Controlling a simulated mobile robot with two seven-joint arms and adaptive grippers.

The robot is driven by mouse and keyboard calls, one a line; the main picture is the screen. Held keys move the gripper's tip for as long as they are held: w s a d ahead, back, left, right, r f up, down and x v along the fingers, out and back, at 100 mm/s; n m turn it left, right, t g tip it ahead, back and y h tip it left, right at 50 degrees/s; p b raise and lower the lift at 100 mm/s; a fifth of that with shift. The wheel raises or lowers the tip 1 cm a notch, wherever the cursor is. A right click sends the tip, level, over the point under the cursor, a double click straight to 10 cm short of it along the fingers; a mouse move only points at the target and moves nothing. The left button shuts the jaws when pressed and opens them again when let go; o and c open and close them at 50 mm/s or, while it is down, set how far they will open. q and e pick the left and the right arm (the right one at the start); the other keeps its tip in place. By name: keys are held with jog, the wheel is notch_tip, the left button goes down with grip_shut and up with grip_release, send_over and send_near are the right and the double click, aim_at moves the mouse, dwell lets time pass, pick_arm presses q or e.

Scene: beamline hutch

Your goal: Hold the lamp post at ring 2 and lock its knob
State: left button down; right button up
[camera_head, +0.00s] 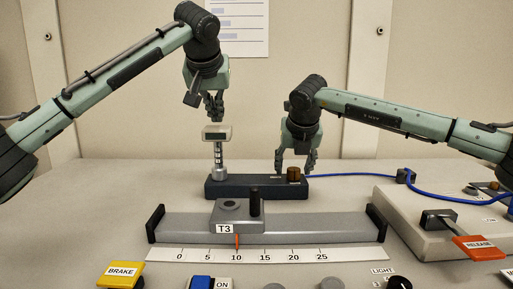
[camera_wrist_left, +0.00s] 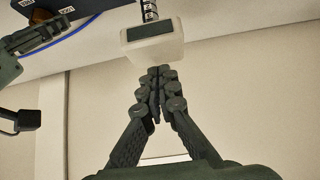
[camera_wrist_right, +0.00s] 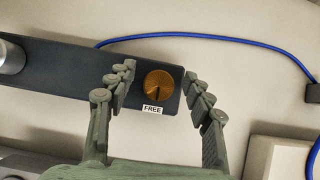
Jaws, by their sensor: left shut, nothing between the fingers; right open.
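The lamp post (camera_head: 219,158) stands upright on a dark base (camera_head: 240,189), with ring marks on its stem and a pale box-shaped head (camera_head: 217,132). My left gripper (camera_head: 215,119) is shut and empty just above the head. In the left wrist view the head (camera_wrist_left: 153,42) lies just beyond the closed fingertips (camera_wrist_left: 157,76); I cannot tell if they touch. The brown knob (camera_head: 293,174) sits at the base's right end. My right gripper (camera_wrist_right: 157,80) is open, its fingers on either side of the knob (camera_wrist_right: 158,84), with visible gaps. A label (camera_wrist_right: 152,109) beside the knob reads FREE.
In front is a grey rail (camera_head: 320,227) with a T3 carriage (camera_head: 237,214) and a number scale (camera_head: 270,255). A blue cable (camera_head: 350,175) runs right from the base. A control box (camera_head: 415,230) with a RELEASE tag (camera_head: 478,246) stands at right.

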aim_at(216, 128)
pick_arm(q)
jog(key=shift+f, duration=2.2)
pick_arm(e)
jog(key=shift+d+n+y, duration=0.1)
jog(key=shift+n+y, duration=0.4)
jog(key=shift+n, duration=0.3)
jog(key=n+y, duration=0.2)
jog(key=n, duration=0.1)
jog(key=shift+n+g, duration=0.4)
jog(key=n+g+y, duration=0.1)
jog(key=n, duration=0.2)
jog(key=n+g+y, duration=0.1)
jog(key=n, duration=0.2)
jog(key=shift+n+g+y, duration=0.3)
jog(key=shift+y, duration=0.1)
